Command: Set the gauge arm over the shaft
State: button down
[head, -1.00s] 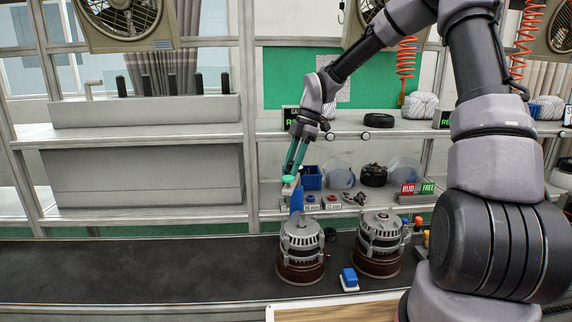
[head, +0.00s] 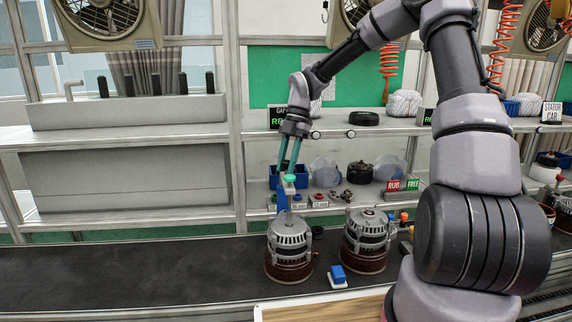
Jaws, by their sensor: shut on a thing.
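The left alternator (head: 289,238) stands upright on a dark red-brown base on the black bench, its shaft end upward and hard to make out. A blue upright piece (head: 282,202) of the gauge shows just behind its top left. The gauge arm is small in this view, with a green knob (head: 289,179) on it. My gripper (head: 289,170) points down with its teal fingers shut on the green knob, above the left alternator. I cannot tell whether the arm is exactly in line with the shaft.
A second alternator (head: 365,240) stands close on the right. A blue block on a white base (head: 338,275) lies in front. The shelf behind holds a blue bin (head: 275,177), dark parts and a red-green sign (head: 403,186). The bench (head: 130,270) is clear to the left.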

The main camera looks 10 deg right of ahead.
jog(key=shift+d, duration=0.1)
jog(key=c, duration=0.6)
grip_release()
jog(key=v, duration=1.1)
jog(key=shift+s, duration=0.1)
jog(key=s+d+r+m+t, duration=0.3)
jog(key=s+m, duration=0.5)
jog(key=m, duration=0.2)
jog(key=s+d+r+m+t, duration=0.3)
jog(key=s+m, duration=0.5)
jog(key=m, duration=0.3)
jog(key=s+d+r+m+t+h, duration=0.1)
jog(key=s+d+r+m+t, duration=0.3)
jog(key=s+m, duration=0.5)
jog(key=shift+d+m+t, duration=0.3)
jog(key=shift+d+m, duration=0.05)
jog(key=shift+m, duration=0.35)
